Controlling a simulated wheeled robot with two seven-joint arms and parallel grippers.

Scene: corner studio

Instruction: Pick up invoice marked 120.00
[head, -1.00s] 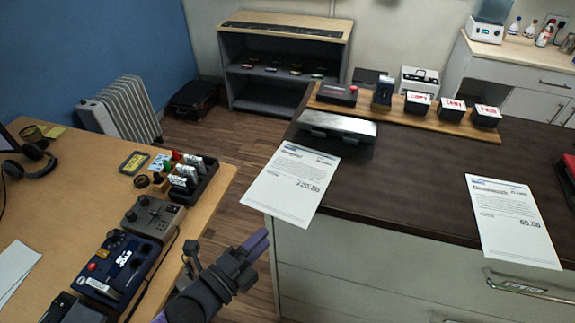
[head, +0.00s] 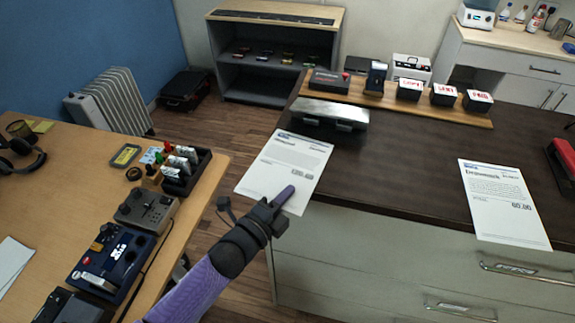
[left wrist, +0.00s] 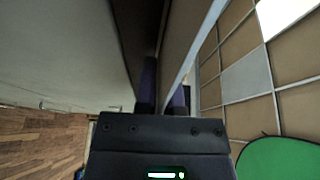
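The invoice marked 120.00 (head: 290,160) is a white sheet lying at the left end of the dark counter, its near-left part sticking out past the edge. Its amount is blurred now but reads as 120.00 in the earlier head view. My left gripper (head: 281,199) is at the sheet's near edge, with one purple finger showing over the paper. In the left wrist view the gripper (left wrist: 164,95) has its two fingers apart, with the thin pale edge of the sheet (left wrist: 192,48) running between them. A second invoice, marked 60.00 (head: 503,205), lies farther right. My right gripper is not in view.
A wooden rack (head: 440,108) with stamps stands at the counter's back. A wooden desk (head: 60,190) with devices is at the left, with a floor gap between. The counter's middle is clear.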

